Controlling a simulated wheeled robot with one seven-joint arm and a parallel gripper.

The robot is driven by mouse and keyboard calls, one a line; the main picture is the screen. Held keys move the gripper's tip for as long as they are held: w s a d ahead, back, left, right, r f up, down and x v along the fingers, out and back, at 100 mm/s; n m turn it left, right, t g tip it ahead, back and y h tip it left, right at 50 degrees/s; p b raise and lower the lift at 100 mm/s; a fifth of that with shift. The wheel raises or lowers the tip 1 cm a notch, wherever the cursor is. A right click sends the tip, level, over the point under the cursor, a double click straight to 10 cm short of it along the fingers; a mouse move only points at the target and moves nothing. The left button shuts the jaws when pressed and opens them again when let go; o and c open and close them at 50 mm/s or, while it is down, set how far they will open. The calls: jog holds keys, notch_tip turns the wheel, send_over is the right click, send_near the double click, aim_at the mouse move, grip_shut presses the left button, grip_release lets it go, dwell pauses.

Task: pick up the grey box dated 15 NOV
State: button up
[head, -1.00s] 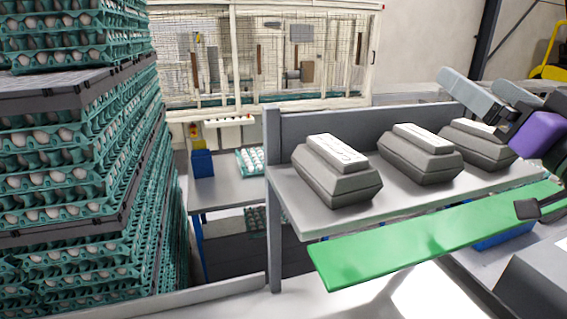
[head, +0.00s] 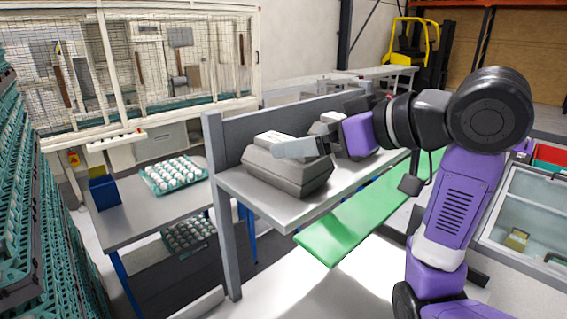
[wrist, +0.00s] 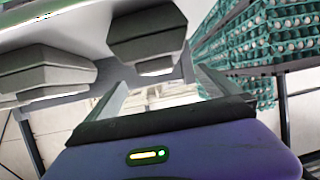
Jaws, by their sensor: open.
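Grey boxes with pale date labels stand on a grey shelf (head: 262,203). The nearest grey box (head: 288,175) is largely visible in the head view. Another grey box (head: 327,119) is mostly hidden behind my arm. The dates are too small to read, so I cannot tell which box says 15 NOV. My gripper (head: 290,148) is open and empty, with a finger across the nearest box's upper part in the head view; contact is unclear. In the wrist view, one grey box (wrist: 146,38) lies beyond the fingers (wrist: 160,92), and another (wrist: 40,72) is at left.
A green conveyor belt (head: 335,225) runs along the shelf's front. A grey back panel (head: 265,120) stands behind the boxes. At left are a table with an egg tray (head: 172,176) and tall stacks of egg trays (head: 25,220). A glass-topped case (head: 525,215) stands at right.

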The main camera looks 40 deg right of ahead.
jog(key=p+x, duration=0.1)
jog(key=x, duration=0.4)
jog(key=shift+w+f, duration=0.15)
jog(key=shift+w, duration=0.25)
jog(key=shift+c, duration=0.2)
jog(key=c, duration=1.8)
jog(key=shift+c, duration=0.8)
